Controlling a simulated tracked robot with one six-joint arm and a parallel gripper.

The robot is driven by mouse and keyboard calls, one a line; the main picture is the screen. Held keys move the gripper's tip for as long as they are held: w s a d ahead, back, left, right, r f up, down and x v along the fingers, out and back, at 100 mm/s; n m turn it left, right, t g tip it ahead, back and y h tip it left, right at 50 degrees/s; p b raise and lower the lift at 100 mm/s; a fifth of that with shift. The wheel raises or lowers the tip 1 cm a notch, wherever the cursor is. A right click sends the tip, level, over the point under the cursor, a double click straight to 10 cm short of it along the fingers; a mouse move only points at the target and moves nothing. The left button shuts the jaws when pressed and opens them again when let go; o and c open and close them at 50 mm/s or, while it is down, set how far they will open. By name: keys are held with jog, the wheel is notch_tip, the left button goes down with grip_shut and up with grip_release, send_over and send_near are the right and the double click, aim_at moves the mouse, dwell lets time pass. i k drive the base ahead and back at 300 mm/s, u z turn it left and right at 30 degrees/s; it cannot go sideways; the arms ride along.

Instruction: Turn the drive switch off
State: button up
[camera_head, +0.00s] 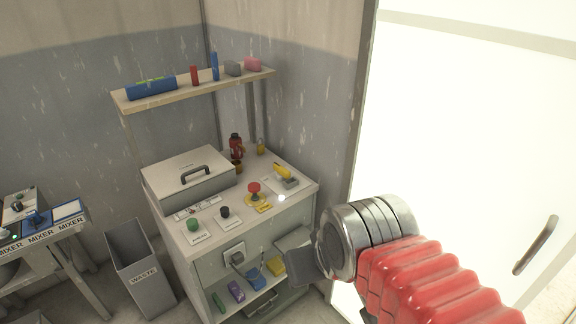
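A cabinet (300,204) stands in the middle of the view. On its top are a green button (193,224), a black knob (225,212), a red mushroom button (254,188) and a yellow lever (282,172) on a plate. A grey box with a switch-like handle (236,258) is on the cabinet's front. The labels are too small to read, so I cannot tell which control is the drive switch. My gripper (297,255) is at the cabinet's front right. Its grey fingers look apart, with nothing seen between them. It partly hides the cabinet front.
A lidded box (186,178) and a red bottle (236,146) stand at the cabinet's back. A shelf (190,98) holds several items above. Coloured items lie in the cabinet's lower bay. A waste bin (142,270) and mixer table (62,234) stand left. A white door (460,130) is right.

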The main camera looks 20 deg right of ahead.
aim_at(283, 174)
jog(key=u, duration=0.05)
jog(key=i, duration=1)
jog(key=z, duration=0.05)
